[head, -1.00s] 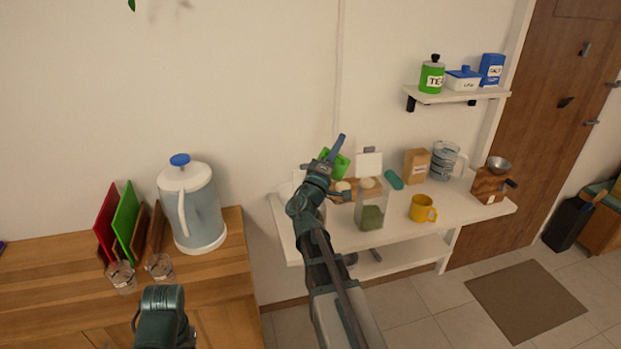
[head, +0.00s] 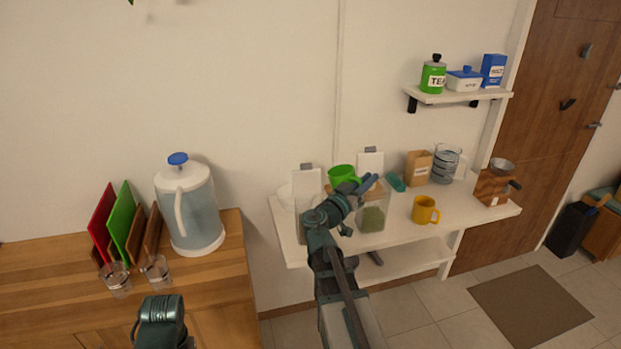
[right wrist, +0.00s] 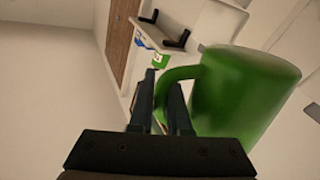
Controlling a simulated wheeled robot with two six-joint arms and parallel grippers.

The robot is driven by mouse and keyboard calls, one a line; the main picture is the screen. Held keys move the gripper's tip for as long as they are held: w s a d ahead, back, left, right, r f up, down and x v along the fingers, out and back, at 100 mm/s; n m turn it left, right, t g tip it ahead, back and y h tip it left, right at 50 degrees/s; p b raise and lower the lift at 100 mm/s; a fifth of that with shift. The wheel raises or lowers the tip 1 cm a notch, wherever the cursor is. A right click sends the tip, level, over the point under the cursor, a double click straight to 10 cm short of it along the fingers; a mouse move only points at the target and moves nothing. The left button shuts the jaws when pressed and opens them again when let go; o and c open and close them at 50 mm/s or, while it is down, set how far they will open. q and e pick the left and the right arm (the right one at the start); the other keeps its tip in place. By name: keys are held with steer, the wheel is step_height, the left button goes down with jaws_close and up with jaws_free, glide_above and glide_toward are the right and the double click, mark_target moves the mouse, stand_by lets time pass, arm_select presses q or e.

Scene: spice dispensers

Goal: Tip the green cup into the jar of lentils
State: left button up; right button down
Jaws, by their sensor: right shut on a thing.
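The green cup (head: 342,174) is held in the air over the back of the white table, with its rim roughly upward. My right gripper (head: 369,183) is shut on its handle. The right wrist view shows the handle between the fingers (right wrist: 165,105) and the cup body (right wrist: 245,90) to their right. What is in the cup is hidden. A clear jar with green contents (head: 373,219), which look like lentils, stands just below and right of the cup, its lid raised. My left gripper's fingers are not in view.
A second clear jar (head: 304,206) with raised lid stands left, partly behind my right arm. A yellow mug (head: 425,210), teal object (head: 396,182), paper bag (head: 417,168), glass jug (head: 444,165) and grinder (head: 493,187) stand to the right.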

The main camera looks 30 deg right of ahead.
steer(key=shift+s+d+f+m+g+y+b, duration=0.1)
steer(key=shift+s+d+f+m+y, duration=0.15)
steer(key=shift+f+m, duration=0.3)
steer(key=shift+s+d+f+m+g+y+b, duration=0.1)
steer(key=shift+s+d+f+m+b, duration=0.1)
steer(key=shift+s+f+m, duration=0.3)
steer(key=shift+s+d+f+m+g+y+b, duration=0.1)
steer(key=shift+s+d+f+m+y, duration=0.1)
steer(key=shift+f+m, duration=0.45)
step_height(320, 180, up, 5)
steer(key=p, duration=0.5)
